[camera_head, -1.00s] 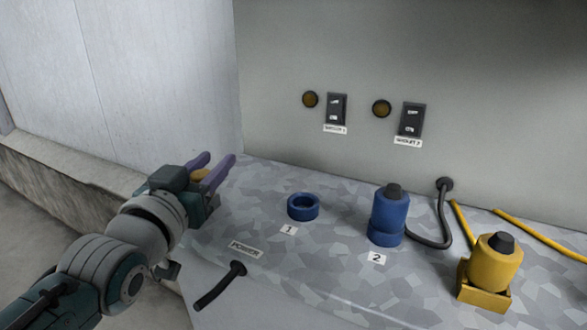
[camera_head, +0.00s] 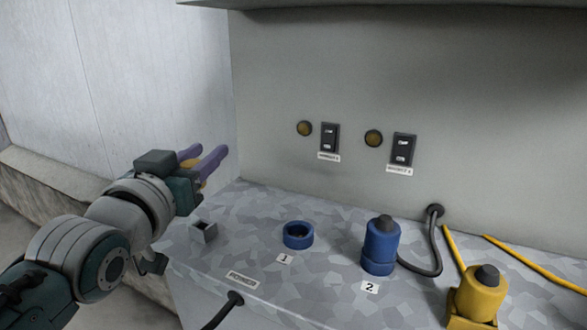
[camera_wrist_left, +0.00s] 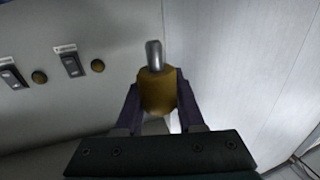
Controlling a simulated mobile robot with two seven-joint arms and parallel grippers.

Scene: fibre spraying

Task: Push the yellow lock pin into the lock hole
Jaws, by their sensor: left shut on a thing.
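My left gripper (camera_head: 207,153) has purple fingers and is shut on the yellow lock pin (camera_head: 190,163), raised above the table's left end. In the left wrist view the pin's thick yellow body (camera_wrist_left: 157,92) sits between the two fingers, and its grey metal rod (camera_wrist_left: 153,54) sticks out beyond them. A small grey square socket (camera_head: 204,231) with a dark opening on top, which looks like the lock hole, stands on the table below the gripper. The pin is apart from it. My right gripper is not in view.
A blue ring (camera_head: 298,235) by label 1, a blue canister (camera_head: 381,245) by label 2 and a yellow canister (camera_head: 482,292) stand to the right on the mottled table. A black cable (camera_head: 226,308) is at the front edge. Switches (camera_head: 329,138) are on the back wall.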

